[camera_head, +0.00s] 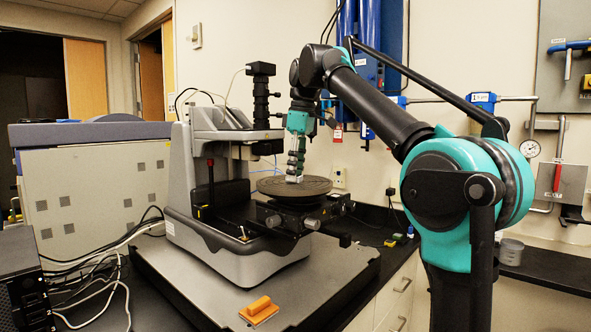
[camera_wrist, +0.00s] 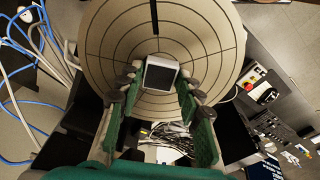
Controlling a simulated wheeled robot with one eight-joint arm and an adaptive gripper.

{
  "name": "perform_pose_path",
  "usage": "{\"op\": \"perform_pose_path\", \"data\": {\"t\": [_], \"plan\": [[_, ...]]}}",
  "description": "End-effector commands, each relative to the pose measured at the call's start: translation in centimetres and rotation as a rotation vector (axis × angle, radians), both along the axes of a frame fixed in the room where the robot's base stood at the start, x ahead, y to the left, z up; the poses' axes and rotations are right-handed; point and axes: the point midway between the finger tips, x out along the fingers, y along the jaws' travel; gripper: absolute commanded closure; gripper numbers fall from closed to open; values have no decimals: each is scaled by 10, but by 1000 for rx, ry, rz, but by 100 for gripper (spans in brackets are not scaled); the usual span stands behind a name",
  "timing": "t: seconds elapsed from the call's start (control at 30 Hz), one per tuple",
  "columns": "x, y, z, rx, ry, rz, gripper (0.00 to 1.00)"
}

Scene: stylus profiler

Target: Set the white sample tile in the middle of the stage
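The white sample tile (camera_wrist: 161,75) shows in the wrist view as a small square with pale edges and a dark grey face. My gripper (camera_wrist: 160,80) has a finger on each side of it, and the fingertips appear to touch its sides. In the head view my gripper (camera_head: 294,172) points down over the round stage (camera_head: 316,186), with the white tile (camera_head: 292,179) at its tips. The tile is over the ringed disc, near its middle. I cannot tell whether its underside touches the stage. The stage (camera_wrist: 110,45) fills the upper wrist view, with rings and a dark slot.
The profiler's grey column (camera_head: 188,180) and black camera tube (camera_head: 261,95) stand close behind and left of my gripper. An orange block (camera_head: 259,309) lies on the base plate in front. Cables (camera_wrist: 25,60) lie left in the wrist view.

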Motion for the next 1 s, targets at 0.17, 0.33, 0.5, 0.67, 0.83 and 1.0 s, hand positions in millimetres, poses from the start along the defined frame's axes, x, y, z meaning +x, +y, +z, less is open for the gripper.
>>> {"op": "perform_pose_path", "data": {"t": [0.17, 0.33, 0.5, 0.67, 0.83, 1.0], "plan": [[0, 0, 0, 0, 0, 0, 44], [0, 0, 0, 0, 0, 0, 44], [0, 0, 4, 0, 0, 0, 44], [0, -3, 23, 0, 0, -1, 44], [-1, -6, 48, 0, 0, -1, 44], [-1, -7, 65, 0, 0, -1, 44]]}}
